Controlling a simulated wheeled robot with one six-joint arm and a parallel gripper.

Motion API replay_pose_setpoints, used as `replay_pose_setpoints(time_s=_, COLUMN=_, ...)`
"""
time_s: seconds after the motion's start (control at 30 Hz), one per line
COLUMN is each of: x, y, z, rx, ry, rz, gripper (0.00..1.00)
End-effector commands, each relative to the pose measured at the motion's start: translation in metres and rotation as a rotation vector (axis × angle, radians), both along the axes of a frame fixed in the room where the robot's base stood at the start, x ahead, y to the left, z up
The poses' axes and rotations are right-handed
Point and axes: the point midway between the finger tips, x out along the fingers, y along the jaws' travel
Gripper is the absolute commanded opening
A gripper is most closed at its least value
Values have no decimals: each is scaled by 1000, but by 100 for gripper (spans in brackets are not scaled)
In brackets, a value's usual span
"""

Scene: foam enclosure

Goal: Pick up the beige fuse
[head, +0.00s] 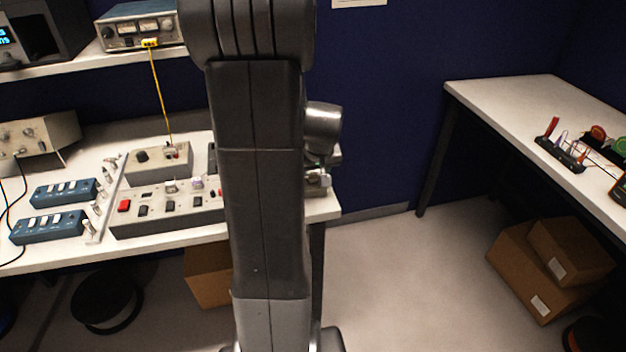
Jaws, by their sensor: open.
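I cannot make out a beige fuse for certain in the head view. A small pale piece (197,182) sits on top of the long grey control box (140,226) on the left bench, too small to identify. My arm stands upright across the middle of the picture and hides part of this bench. My gripper (318,182) shows only in part at the arm's right side, over the right end of the bench. Its fingers are mostly hidden, and I see nothing held in it.
The left bench (200,236) also carries two blue switch boxes (64,193) and a smaller grey box (158,168) with a yellow cable. A meter (140,24) stands on the shelf. A right bench (500,92) holds tools, with cardboard boxes (540,275) below. Floor between benches is clear.

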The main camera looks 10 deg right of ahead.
Motion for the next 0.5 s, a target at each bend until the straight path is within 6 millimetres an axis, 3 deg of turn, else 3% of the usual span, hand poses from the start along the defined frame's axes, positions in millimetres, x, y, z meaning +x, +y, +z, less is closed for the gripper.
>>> replay_pose_setpoints(time_s=0.13, x=0, y=0, z=0, rx=0, ry=0, rz=0, gripper=45)
replay_pose_setpoints(time_s=0.37, x=0, y=0, z=0, rx=0, ry=0, rz=0, gripper=0)
replay_pose_setpoints(time_s=0.5, x=0, y=0, z=0, rx=0, ry=0, rz=0, gripper=0)
